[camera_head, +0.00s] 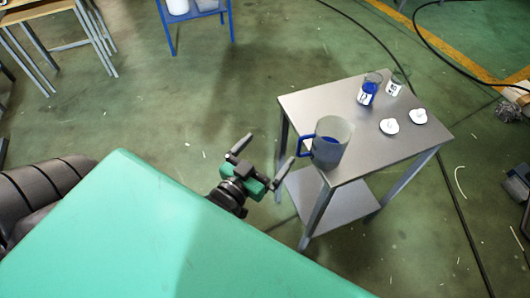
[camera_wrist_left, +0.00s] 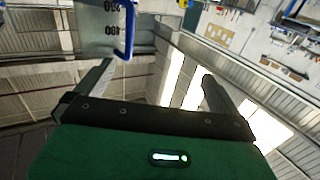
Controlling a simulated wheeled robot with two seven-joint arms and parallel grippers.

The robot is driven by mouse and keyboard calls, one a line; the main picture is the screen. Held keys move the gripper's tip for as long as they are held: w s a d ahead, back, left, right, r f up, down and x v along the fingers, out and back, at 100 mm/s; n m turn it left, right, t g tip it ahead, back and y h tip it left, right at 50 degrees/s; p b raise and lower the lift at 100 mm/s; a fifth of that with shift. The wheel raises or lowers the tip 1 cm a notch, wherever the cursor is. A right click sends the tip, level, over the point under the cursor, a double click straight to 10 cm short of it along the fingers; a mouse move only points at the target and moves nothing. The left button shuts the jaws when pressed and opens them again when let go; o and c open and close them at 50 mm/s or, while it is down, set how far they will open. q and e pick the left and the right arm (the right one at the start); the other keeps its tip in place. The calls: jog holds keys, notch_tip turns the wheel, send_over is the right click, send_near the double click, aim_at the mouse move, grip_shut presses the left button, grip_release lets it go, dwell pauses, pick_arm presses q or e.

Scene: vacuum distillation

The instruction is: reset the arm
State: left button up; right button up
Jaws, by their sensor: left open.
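My left gripper (camera_head: 262,160) is open and empty, just left of the steel table in the head view. Its two fingers (camera_wrist_left: 152,90) stand wide apart in the left wrist view. A large clear measuring jug (camera_head: 331,145) with a blue handle and a little blue liquid stands upright at the table's near left corner. The handle points toward my left gripper but is apart from its fingers. The jug's scale and blue handle also show at the top of the left wrist view (camera_wrist_left: 100,28). My right gripper is not in view.
The steel table (camera_head: 400,158) also holds a beaker of blue liquid (camera_head: 369,90), a smaller glass (camera_head: 394,86) and two white round pieces (camera_head: 389,126). A blue stand (camera_head: 203,20) and wooden tables (camera_head: 40,14) are farther back. Black cables cross the floor at right; floor left of the table is clear.

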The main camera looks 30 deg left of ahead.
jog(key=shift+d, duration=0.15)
pick_arm(q)
jog(key=s+d+f+m+g+p, duration=0.1)
jog(key=s+f+g+p, duration=0.2)
jog(key=f, duration=1.6)
jog(key=s+d+f+g+p, duration=0.1)
jog(key=s+f+g, duration=0.35)
jog(key=f, duration=1.45)
jog(key=s+a+f+g+p, duration=0.1)
jog(key=s+a+f+g, duration=0.1)
jog(key=s+f, duration=0.4)
jog(key=s+a+f+g+y+p, duration=0.1)
jog(key=s+f+g, duration=0.3)
jog(key=s, duration=0.7)
jog(key=s+a+f+g+p, duration=0.1)
jog(key=s+a+f+g, duration=0.2)
jog(key=s+f, duration=0.5)
jog(key=shift+s+a+f+m+y, duration=0.15)
jog(key=shift+a+f+m+y, duration=0.2)
jog(key=shift+a, duration=0.15)
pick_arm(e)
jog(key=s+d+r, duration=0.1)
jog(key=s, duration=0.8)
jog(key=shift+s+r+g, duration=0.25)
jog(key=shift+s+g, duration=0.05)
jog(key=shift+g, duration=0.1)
pick_arm(q)
jog(key=shift+g, duration=0.25)
